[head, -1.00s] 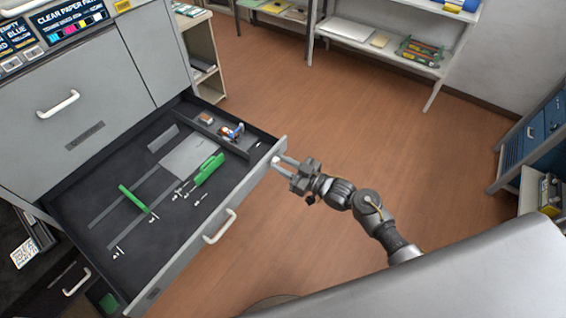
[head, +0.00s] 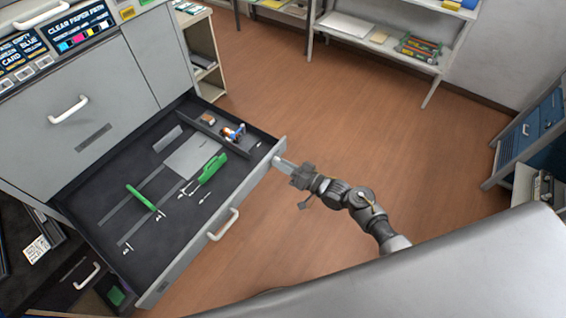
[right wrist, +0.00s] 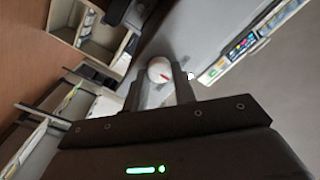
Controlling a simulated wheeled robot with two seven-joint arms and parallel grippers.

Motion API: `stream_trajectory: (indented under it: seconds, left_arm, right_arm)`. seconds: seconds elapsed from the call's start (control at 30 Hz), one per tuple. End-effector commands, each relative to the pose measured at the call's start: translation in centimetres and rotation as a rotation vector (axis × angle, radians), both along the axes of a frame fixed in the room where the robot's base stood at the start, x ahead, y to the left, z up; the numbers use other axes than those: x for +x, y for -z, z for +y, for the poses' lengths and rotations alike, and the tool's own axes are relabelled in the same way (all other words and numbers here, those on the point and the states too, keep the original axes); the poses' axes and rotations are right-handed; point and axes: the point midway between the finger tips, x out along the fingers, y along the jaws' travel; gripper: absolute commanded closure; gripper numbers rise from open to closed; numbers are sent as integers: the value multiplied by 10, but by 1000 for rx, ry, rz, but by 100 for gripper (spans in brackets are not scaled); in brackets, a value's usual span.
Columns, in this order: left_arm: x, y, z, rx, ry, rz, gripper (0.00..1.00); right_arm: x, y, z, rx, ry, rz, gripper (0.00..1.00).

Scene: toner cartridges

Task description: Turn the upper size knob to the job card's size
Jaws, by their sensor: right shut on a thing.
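The upper size knob is a round white knob with a red mark (right wrist: 159,67), seen in the right wrist view between my fingers. My right gripper (head: 279,161) is shut on it at the right end of the open drawer's front (head: 190,252). In the head view the fingers hide most of the knob, and its scale cannot be read. My left gripper is not in view. I cannot make out which of the printed cards is the job card.
The open drawer holds two green guides (head: 211,168) and (head: 140,197), a grey plate (head: 192,152) and small loose parts. A printed panel (head: 75,35) is at the top left. Shelves (head: 380,52) stand at the back. The floor (head: 340,120) around my right arm is clear.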

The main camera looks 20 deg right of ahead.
Motion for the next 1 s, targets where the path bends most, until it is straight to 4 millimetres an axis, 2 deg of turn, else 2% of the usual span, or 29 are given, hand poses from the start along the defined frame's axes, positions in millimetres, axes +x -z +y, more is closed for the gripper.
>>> stream_trajectory:
  seconds: [0.53, 0.57, 0.7, 1.0]
  left_arm:
    - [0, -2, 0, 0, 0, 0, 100]
    - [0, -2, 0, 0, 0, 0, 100]
    - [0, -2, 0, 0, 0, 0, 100]
    - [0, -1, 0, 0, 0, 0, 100]
  right_arm:
    - [1, 0, 0, 21, 1, 17, 96]
    - [1, 0, 0, 22, 1, 16, 72]
    - [0, 0, 0, 21, 1, 16, 54]
    - [0, 0, -1, 20, 1, 17, 52]
